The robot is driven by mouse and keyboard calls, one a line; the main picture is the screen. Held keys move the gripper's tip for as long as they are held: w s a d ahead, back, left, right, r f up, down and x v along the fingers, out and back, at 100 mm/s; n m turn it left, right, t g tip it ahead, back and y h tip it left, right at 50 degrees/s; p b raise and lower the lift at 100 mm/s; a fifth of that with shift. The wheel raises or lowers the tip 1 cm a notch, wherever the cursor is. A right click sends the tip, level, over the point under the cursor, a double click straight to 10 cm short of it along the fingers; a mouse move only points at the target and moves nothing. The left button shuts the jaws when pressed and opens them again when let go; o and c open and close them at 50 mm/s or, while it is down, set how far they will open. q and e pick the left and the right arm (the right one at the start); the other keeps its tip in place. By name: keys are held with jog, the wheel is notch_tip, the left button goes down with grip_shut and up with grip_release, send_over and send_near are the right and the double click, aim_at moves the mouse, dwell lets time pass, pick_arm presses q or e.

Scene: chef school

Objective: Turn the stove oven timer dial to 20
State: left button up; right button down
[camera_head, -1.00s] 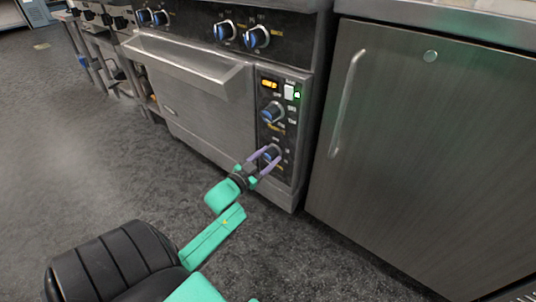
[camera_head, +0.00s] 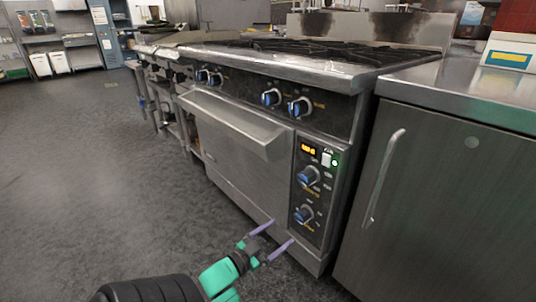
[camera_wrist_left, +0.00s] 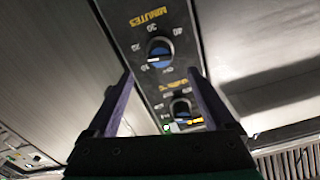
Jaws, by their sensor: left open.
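The timer dial (camera_head: 303,214) is the lower blue-and-black knob on the oven's control panel (camera_head: 318,172). In the left wrist view, the timer dial (camera_wrist_left: 160,52) has a MINUTES label and numbers including 10, 20, 30 and 40. A pale line crosses its face near the 10 and 20 side; its exact setting is unclear. My left gripper (camera_head: 282,231) is open and empty, below and in front of the dial, apart from it. Its two purple fingers frame the panel in the left wrist view (camera_wrist_left: 160,74). My right gripper is in neither view.
A second knob (camera_head: 308,176) sits above the timer dial, below a lit display (camera_head: 308,149) and switch. The oven door handle (camera_head: 236,118) sticks out at left. A steel cabinet (camera_head: 450,200) stands close at right. The floor (camera_head: 90,190) at left is open.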

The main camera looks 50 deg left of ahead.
pick_arm(q)
jog(key=s, duration=0.4)
jog(key=shift+s+p, duration=0.15)
jog(key=shift+p, duration=0.15)
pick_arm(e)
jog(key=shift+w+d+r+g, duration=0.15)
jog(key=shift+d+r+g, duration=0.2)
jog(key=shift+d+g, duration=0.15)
